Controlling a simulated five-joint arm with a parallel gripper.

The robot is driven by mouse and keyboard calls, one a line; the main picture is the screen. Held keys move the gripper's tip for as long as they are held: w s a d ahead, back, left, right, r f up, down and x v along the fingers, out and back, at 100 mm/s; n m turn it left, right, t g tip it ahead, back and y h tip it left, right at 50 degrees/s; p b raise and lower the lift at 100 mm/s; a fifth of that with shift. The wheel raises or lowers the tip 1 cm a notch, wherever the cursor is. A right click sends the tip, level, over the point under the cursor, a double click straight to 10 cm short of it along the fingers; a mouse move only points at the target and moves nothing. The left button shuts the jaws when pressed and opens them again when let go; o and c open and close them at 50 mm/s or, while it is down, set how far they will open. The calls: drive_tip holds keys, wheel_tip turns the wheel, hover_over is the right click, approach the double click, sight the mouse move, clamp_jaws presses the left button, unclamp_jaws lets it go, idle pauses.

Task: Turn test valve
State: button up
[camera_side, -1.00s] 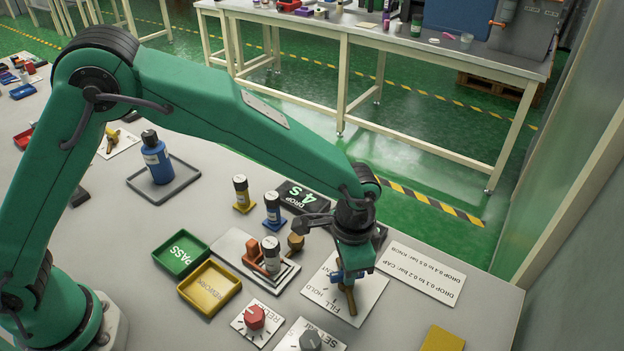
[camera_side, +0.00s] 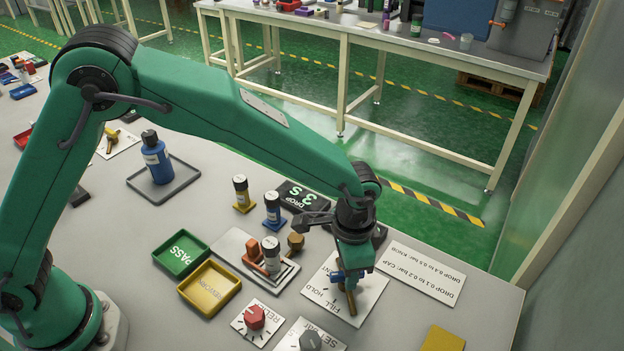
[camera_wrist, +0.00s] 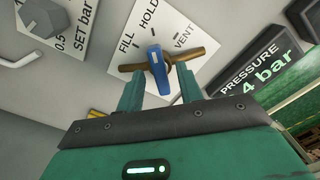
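The test valve has a blue lever (camera_wrist: 157,68) over a brass pipe (camera_wrist: 202,54), on a white plate (camera_wrist: 180,20) marked FILL, HOLD and VENT. In the wrist view the lever's narrow end points toward HOLD. My gripper (camera_wrist: 158,80) has its two teal fingers on either side of the lever, with visible gaps, so it looks open. In the side view my gripper (camera_side: 350,268) is low over the valve plate (camera_side: 318,291) and hides most of the valve; part of the brass pipe (camera_side: 351,302) shows.
A pressure display (camera_wrist: 250,65) reads 4 bar in the wrist view. A drop display (camera_side: 293,195) shows 3 S. A grey SET knob (camera_side: 310,341), a red knob (camera_side: 255,317), and a fixture (camera_side: 270,258) with a vial stand nearby. Green PASS (camera_side: 181,253) and yellow (camera_side: 209,288) trays lie left.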

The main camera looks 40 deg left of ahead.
drive_tip(key=shift+r, duration=3.85)
drive_tip(key=shift+a+r, duration=0.2)
drive_tip(key=shift+a, duration=0.05)
drive_tip(key=s+a+r+n+t, duration=0.1)
drive_tip(key=a+r+n, duration=0.1)
drive_tip(key=a+r, duration=0.5)
drive_tip(key=s+a+r+n+t, duration=0.15)
drive_tip(key=a+r, duration=0.25)
drive_tip(key=a, duration=0.6)
drive_tip(key=s+a+r+n+t, duration=0.2)
drive_tip(key=s+a+n, duration=0.3)
drive_tip(key=s+a, duration=0.8)
drive_tip(key=shift+s+a+t, duration=0.3)
drive_tip(key=shift+a+t, duration=0.2)
drive_tip(key=shift+t, duration=0.05)
